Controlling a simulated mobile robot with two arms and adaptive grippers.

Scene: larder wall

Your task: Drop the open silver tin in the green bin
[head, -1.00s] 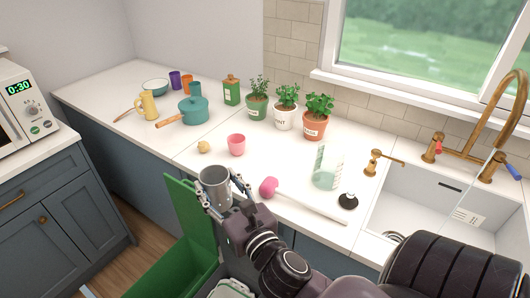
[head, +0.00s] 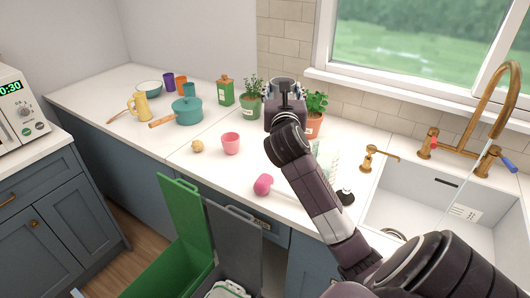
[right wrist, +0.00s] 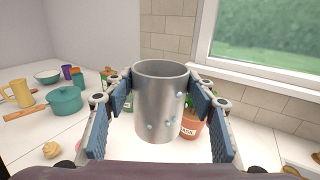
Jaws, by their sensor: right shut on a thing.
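The open silver tin (right wrist: 160,100) is upright between the fingers of my right gripper (right wrist: 160,115) in the right wrist view. In the head view only its rim (head: 283,80) shows above my right gripper (head: 285,100), which is shut on it. They are held up high, in front of the potted herbs in the picture. The green bin (head: 165,278) stands open on the floor by the counter front, at the lower left of the gripper. Its green lid (head: 182,220) is raised. My left gripper is not in view.
A grey bin (head: 240,262) with white stuff inside stands right of the green one. On the counter are a pink cup (head: 231,143), a teal pot (head: 187,112), a yellow jug (head: 138,107) and a pink-headed tool (head: 264,184). The sink (head: 430,190) is at right.

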